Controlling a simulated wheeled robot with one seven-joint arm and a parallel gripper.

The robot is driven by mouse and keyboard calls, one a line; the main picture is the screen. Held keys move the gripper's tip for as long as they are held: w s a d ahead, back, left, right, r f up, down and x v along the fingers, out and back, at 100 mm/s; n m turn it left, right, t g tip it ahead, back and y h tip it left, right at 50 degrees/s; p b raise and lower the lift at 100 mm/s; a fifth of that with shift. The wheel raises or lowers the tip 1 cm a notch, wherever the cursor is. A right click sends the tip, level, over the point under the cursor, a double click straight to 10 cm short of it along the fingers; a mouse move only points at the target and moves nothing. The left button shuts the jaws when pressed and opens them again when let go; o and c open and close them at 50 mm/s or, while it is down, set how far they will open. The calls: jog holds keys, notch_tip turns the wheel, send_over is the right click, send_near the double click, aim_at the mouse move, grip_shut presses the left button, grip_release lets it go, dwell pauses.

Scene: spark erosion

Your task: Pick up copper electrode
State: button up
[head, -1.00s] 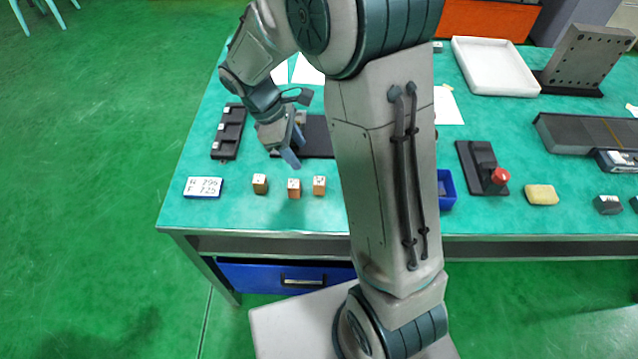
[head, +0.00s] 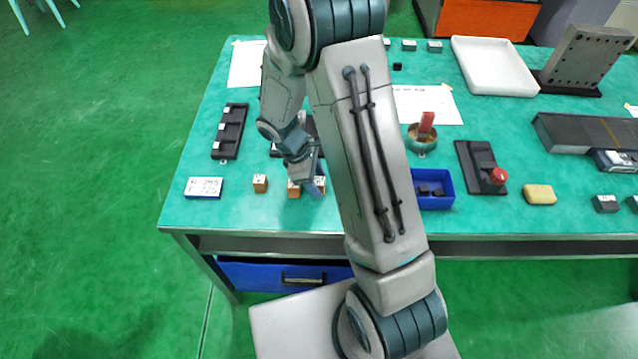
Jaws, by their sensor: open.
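Three small copper-coloured blocks with pale, marked tops stand near the front edge of the green table. The left copper block (head: 260,184) stands clear by itself. The middle copper block (head: 293,188) and the right copper block (head: 321,182) are partly covered by my gripper (head: 312,189). My gripper is open and points down over these two blocks. I cannot tell whether its fingers are around or beside one of them, or touching.
A white number display (head: 204,187) lies left of the blocks, with a black slotted rack (head: 229,132) behind it. A blue bin (head: 447,190) with dark pieces stands right of my arm. A red-knobbed black fixture (head: 476,160) and yellow block (head: 540,194) are further right.

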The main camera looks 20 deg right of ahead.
aim_at(324, 181)
grip_shut()
dwell(0.3)
jog(key=shift+r, duration=0.4)
notch_tip(324, 181, up, 3)
jog(key=shift+r, duration=0.2)
jog(key=s+d+r+b, duration=0.1)
jog(key=s+d+r, duration=0.5)
jog(key=s, duration=0.3)
jog(key=shift+s+d+r, duration=0.2)
jog(key=shift+d+r, duration=0.05)
jog(key=shift+d, duration=0.1)
